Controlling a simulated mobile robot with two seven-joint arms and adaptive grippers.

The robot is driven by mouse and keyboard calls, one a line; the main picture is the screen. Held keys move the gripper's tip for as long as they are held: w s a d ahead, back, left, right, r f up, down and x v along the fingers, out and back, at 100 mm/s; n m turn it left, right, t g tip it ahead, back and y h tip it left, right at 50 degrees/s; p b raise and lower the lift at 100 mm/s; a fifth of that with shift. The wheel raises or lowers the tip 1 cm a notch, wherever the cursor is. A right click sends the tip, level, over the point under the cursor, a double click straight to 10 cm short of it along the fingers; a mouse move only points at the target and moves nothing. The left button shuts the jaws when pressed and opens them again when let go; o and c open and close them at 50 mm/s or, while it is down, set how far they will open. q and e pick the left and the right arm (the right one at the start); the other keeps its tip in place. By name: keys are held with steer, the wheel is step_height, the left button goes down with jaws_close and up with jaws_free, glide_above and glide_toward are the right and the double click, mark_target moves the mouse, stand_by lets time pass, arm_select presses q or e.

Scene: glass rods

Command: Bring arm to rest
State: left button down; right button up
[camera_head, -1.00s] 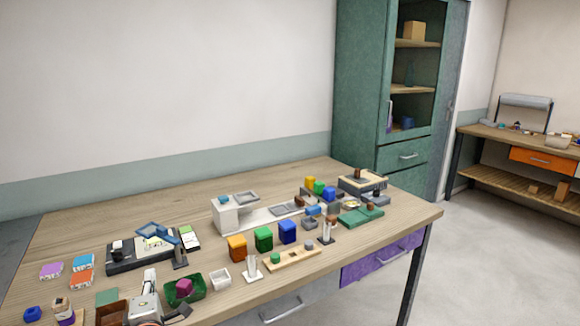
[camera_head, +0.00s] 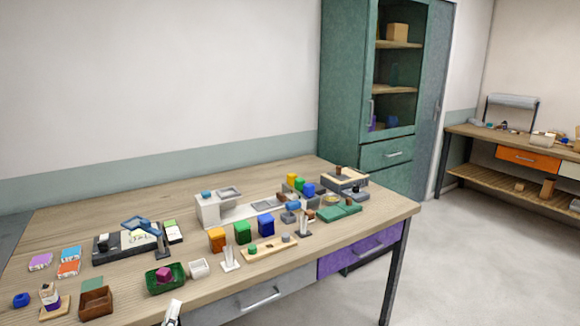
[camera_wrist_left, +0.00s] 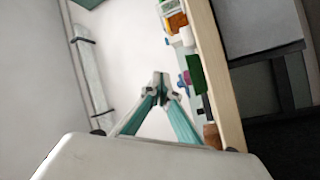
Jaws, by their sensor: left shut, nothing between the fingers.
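My left gripper (camera_head: 172,313) shows only as a small pale piece at the bottom edge of the head view, just in front of the wooden table (camera_head: 130,200). In the left wrist view my left gripper (camera_wrist_left: 160,80) is shut, with its fingertips together and nothing between them. The table's edge (camera_wrist_left: 222,70) runs along the right of that view, apart from the fingers. My right gripper is in neither view.
Near the gripper stand a green bin (camera_head: 165,280) with a magenta cube, a brown box (camera_head: 96,302) and a small white bin (camera_head: 199,268). Orange, green and blue blocks stand farther right. A green cabinet (camera_head: 340,90) is behind. Open floor (camera_head: 470,270) lies right.

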arm_select(q)
steer(key=s+d+f+m+g+h, duration=0.4)
steer(key=s+d+f+m+h, duration=0.1)
steer(key=s+d+f+m, duration=0.4)
steer(key=s+a+f+m+g+y, duration=0.1)
steer(key=s+f+m+g, duration=0.4)
steer(key=s+f, duration=0.9)
steer(key=shift+s+m, duration=0.2)
steer(key=shift+m, duration=0.8)
